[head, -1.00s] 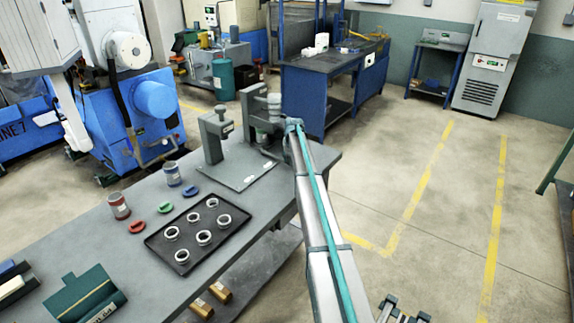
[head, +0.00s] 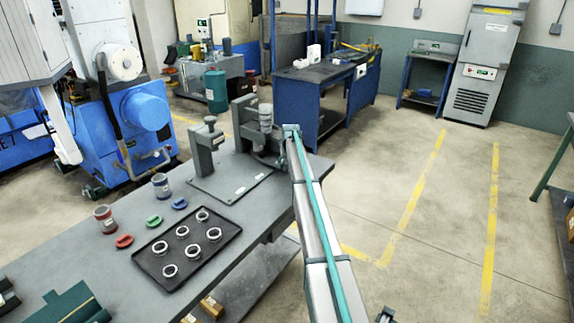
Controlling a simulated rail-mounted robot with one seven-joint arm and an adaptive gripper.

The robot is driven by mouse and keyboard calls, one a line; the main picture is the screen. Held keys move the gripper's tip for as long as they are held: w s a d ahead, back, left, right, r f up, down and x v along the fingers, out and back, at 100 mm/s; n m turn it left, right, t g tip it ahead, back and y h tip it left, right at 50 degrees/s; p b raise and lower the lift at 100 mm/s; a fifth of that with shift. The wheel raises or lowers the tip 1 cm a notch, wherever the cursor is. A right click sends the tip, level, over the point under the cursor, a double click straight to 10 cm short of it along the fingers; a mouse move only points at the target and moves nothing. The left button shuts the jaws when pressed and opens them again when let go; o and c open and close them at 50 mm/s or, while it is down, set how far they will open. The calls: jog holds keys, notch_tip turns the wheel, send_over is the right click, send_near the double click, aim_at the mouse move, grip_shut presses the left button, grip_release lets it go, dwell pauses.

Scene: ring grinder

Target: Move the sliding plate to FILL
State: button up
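A grey fixture stands at the far right end of the workbench (head: 95,255). It has a flat base plate (head: 228,187), a short post (head: 206,150) and a taller upright block with a cylinder (head: 266,118) beside it. I cannot make out which part is the sliding plate, and no FILL mark is readable. A long silver beam with a teal strip (head: 312,215) runs from beside the fixture down to the bottom edge. My gripper is not clearly seen. A small dark part (head: 385,316) is cut off at the bottom edge, and I cannot tell what it is.
A black tray (head: 160,276) with several metal rings lies on the bench. Red (head: 105,219) and blue (head: 161,186) cups and coloured pieces stand behind it. A blue machine (head: 140,112) is at the left. The yellow-marked floor (head: 440,240) at the right is clear.

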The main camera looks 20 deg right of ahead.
jog(key=shift+a, duration=0.1)
jog(key=v, duration=1.2)
